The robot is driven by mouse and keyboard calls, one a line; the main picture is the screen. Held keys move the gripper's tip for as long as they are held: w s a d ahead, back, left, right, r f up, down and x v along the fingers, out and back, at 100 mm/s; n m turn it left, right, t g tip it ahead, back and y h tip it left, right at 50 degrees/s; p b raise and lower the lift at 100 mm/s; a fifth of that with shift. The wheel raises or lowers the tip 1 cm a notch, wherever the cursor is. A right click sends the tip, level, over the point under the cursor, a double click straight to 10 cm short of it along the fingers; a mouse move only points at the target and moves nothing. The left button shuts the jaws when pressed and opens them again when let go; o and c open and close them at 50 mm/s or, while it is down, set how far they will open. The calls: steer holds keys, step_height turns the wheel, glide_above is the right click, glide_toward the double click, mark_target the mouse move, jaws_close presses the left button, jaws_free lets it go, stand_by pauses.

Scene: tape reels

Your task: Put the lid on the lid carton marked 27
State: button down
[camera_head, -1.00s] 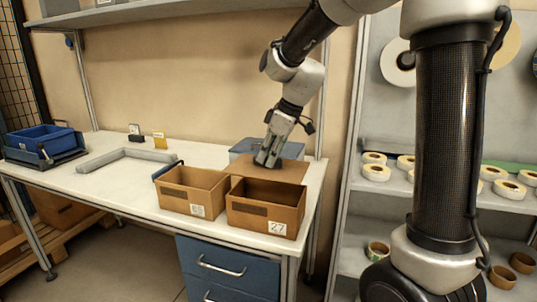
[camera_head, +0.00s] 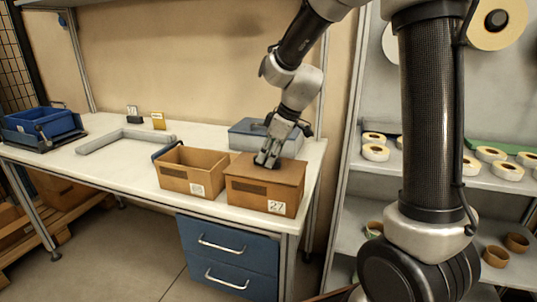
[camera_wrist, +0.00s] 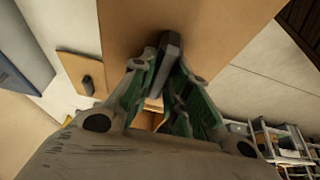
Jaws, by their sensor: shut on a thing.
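The carton marked 27 (camera_head: 242,199) stands at the right front of the workbench, its number label facing forward. A flat brown lid (camera_head: 287,173) lies level over its top and covers the opening. In the head view I cannot tell whether a thin gap remains under it. My gripper (camera_head: 266,162) is above the lid, shut on its small grey handle. The wrist view shows my gripper (camera_wrist: 170,62) closed around this handle, with the brown lid (camera_wrist: 225,30) spreading beneath it.
An open brown carton (camera_head: 190,183) stands close on the left. A blue-grey box (camera_head: 247,137) is behind. The wrist view shows another brown panel with a dark handle (camera_wrist: 85,72). A grey frame (camera_head: 112,140) and a blue bin (camera_head: 42,121) are farther left. Tape reels (camera_head: 375,152) sit on the right shelf.

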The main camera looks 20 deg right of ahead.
steer(key=c, duration=1.3)
jaws_free()
steer(key=v, duration=1.2)
steer(key=shift+a, duration=0.1)
